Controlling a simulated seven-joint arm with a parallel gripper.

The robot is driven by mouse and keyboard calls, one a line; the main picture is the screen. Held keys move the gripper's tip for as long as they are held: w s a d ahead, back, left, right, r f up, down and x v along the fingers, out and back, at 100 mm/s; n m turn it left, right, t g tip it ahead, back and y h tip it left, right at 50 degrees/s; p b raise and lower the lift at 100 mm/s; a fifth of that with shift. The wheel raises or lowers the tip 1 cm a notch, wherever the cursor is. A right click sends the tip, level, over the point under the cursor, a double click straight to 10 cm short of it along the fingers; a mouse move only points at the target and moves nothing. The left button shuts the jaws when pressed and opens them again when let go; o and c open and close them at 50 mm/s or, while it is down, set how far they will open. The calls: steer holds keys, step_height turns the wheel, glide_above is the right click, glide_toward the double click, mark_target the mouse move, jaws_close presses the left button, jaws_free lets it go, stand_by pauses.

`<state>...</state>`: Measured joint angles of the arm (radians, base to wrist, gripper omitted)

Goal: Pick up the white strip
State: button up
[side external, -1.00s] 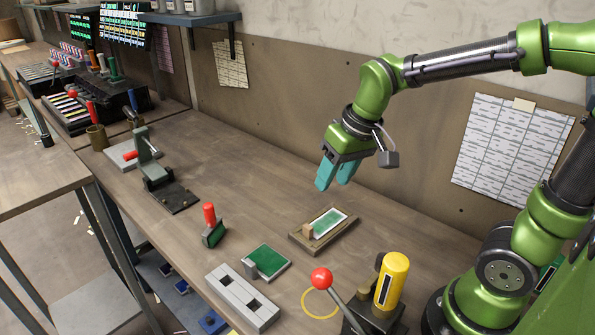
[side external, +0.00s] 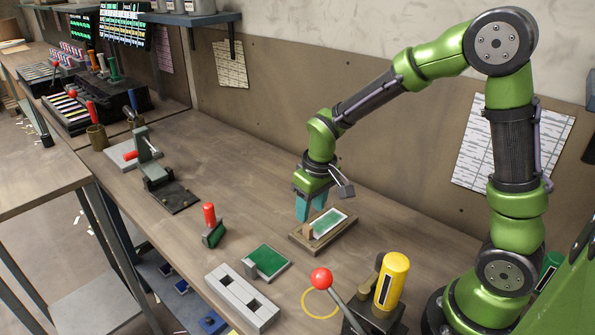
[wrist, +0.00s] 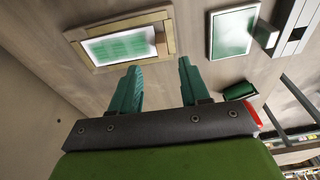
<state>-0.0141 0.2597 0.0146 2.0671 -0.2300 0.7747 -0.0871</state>
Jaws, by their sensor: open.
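A white strip with a green panel on it (side external: 332,222) lies in a shallow wooden tray (side external: 338,239); it also shows in the wrist view (wrist: 118,46). A small tan block (side external: 309,231) stands at one end of the strip. My gripper (side external: 310,213) has teal fingers, pointing down, just behind and above the tray's left end. In the wrist view the gripper (wrist: 158,66) is open with nothing between its fingers. The strip lies beyond the fingertips there, mostly left of their middle. I cannot tell the exact height of the fingertips over the tray.
A green plate with a grey block (side external: 268,262) lies in front of the tray, beside a grey two-hole fixture (side external: 242,297). A red-handled green stamp (side external: 211,228) stands to the left. A red-knobbed lever (side external: 321,278) and yellow cylinder (side external: 391,282) stand at front right.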

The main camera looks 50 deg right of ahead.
mark_target(308, 226)
step_height(308, 226, down, 6)
steer(key=shift+w+a+r, duration=0.1)
steer(key=shift+a+r, duration=0.05)
stand_by(0.3)
jaws_close()
